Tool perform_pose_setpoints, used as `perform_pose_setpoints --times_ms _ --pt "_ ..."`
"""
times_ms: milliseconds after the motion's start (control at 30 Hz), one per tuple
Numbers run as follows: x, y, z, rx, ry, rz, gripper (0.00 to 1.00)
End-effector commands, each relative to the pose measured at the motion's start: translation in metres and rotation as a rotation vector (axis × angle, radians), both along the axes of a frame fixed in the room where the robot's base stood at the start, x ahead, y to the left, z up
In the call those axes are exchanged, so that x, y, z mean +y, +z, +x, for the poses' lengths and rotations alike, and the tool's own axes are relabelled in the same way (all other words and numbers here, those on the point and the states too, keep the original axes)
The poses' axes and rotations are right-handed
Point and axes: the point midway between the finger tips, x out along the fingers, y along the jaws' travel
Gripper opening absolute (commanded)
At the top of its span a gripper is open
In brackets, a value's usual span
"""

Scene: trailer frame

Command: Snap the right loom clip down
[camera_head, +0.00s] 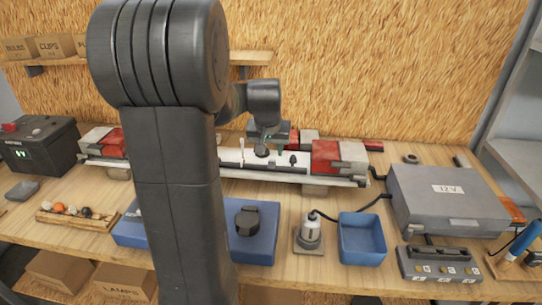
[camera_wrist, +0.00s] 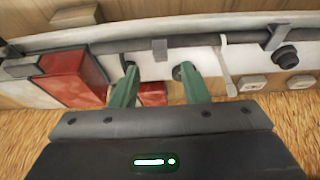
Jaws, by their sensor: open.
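A dark loom (camera_wrist: 110,46) runs along the pale bar of the trailer frame in the wrist view. A small grey clip (camera_wrist: 160,49) sits across it near the red lamp block, apparently the right loom clip; I cannot tell if it is snapped down. Another dark clip (camera_wrist: 277,37) shows farther along with a slanted tab. My gripper (camera_wrist: 157,72) is open and empty, its two green fingers spread either side of the grey clip's line, tips just short of the loom. In the head view my gripper (camera_head: 268,146) is over the white bar, and the clip is hard to make out.
A red lamp block (camera_wrist: 75,82) stands close beside one finger. A white tie (camera_wrist: 226,65) and a black knob (camera_wrist: 285,57) are on the other side. The grey 12 V box (camera_head: 447,200), blue bin (camera_head: 362,238) and switch panel (camera_head: 438,264) occupy the bench's right side.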

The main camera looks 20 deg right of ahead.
Motion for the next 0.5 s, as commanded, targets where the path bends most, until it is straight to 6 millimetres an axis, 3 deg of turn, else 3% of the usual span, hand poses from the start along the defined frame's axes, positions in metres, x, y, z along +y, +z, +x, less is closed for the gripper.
perform_pose_setpoints --times_ms 200,500 --pt "-0.007 -0.031 0.011 0.002 0.0 0.001 0.41" --pt "-0.01 -0.044 0.016 -0.002 0.001 -0.001 0.41"
